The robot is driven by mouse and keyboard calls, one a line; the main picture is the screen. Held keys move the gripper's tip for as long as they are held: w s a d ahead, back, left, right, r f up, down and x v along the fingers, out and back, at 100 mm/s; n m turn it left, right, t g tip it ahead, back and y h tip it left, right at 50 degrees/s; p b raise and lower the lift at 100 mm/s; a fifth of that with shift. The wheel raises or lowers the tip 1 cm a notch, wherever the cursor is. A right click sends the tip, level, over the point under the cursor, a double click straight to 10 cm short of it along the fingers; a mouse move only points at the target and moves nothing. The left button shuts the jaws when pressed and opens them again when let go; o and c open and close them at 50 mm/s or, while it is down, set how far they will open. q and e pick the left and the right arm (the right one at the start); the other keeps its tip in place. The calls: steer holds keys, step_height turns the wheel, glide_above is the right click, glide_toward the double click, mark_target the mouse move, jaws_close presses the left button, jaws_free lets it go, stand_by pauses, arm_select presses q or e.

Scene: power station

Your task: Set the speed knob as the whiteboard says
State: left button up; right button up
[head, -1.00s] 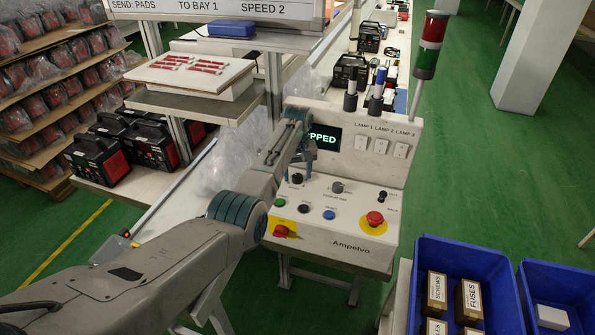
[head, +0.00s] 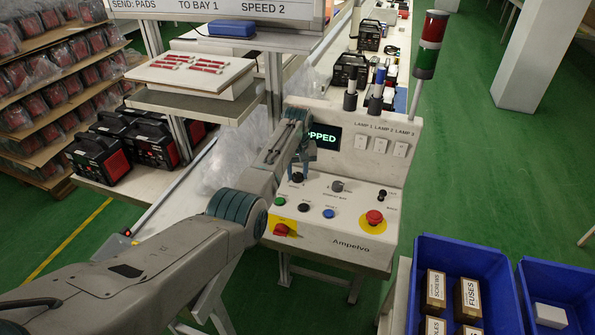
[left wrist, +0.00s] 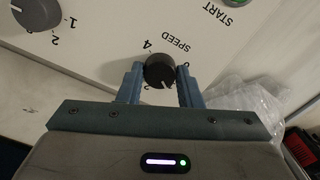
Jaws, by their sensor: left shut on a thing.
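The whiteboard (head: 215,9) at the top left of the head view reads "SEND: PADS", "TO BAY 1", "SPEED 2". The dark round speed knob (head: 297,178) is on the pale control panel (head: 335,222). My left gripper (head: 298,172) reaches down over it. In the left wrist view the speed knob (left wrist: 159,71) sits between the two blue fingers of my left gripper (left wrist: 160,76), which is shut on it. The word SPEED and a 4 show beside the knob. A pale pointer mark shows on its lower edge; the number it points at is unclear. My right gripper is out of view.
A second knob (head: 337,187), green, black and blue buttons, a red emergency button (head: 375,218) and a red switch (head: 283,230) share the panel. The partly covered screen (head: 325,138) shows "PPED". Blue bins (head: 465,252) stand at lower right.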

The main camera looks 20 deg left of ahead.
mark_target(297, 174)
arm_select(q)
steer(key=shift+r+m+p, duration=0.15)
steer(key=shift+m+p, duration=0.45)
steer(key=shift+m, duration=0.6)
steer(key=m+p, duration=0.1)
steer(key=m, duration=0.1)
steer(key=shift+m, duration=0.4)
steer(key=m+p, duration=0.1)
steer(key=m, duration=0.2)
steer(key=shift+m, duration=1.2)
steer(key=o, duration=1)
step_height(297, 174, up, 11)
steer(key=shift+f+b, duration=0.2)
steer(key=shift+b, duration=0.75)
